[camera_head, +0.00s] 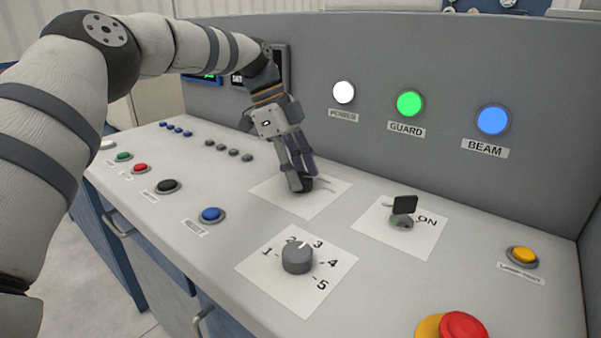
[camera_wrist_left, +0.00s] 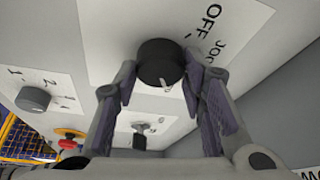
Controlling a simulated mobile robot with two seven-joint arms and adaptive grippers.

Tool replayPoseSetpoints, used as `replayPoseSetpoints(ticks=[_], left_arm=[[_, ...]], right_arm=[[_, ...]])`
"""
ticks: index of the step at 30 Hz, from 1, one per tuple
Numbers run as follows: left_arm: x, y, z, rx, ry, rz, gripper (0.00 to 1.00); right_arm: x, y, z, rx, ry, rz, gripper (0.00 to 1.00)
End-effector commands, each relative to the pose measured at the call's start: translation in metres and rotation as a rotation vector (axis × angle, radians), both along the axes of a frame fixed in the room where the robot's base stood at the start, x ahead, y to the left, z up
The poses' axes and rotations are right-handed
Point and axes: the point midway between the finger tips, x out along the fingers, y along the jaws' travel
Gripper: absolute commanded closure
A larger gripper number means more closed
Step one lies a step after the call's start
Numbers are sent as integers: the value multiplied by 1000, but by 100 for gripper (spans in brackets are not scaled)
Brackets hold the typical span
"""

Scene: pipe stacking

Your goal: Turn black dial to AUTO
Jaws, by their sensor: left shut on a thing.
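The black dial (camera_head: 307,184) sits on a white label plate (camera_head: 336,195) on the console, mostly hidden by my gripper in the head view. In the left wrist view the dial (camera_wrist_left: 160,60) shows as a round black knob with a white mark at its lower edge. "OFF" and part of another word, starting "Jo", are printed right of it; I cannot see AUTO. My left gripper (camera_head: 297,186) points down at the dial. In the left wrist view its fingers (camera_wrist_left: 159,82) are on either side of the dial, shut on it. My right gripper is not in view.
A grey numbered knob (camera_head: 298,258) stands nearer, and an ON switch (camera_head: 403,210) is to the right. A red mushroom button (camera_head: 463,327) is at the front right. Lit white, green and blue lamps are on the upright panel (camera_head: 450,80). Several small buttons are at left.

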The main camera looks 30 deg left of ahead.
Motion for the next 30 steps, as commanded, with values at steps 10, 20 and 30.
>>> replayPoseSetpoints(ticks=[10, 20, 30], left_arm=[[0, 0, -1, 2, 2, -40, 90], [0, 0, -1, 2, 2, -40, 51], [0, 1, 1, 2, 0, -38, 42]], right_arm=[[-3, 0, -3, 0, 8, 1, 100], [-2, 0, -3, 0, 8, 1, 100], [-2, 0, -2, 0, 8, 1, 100]])
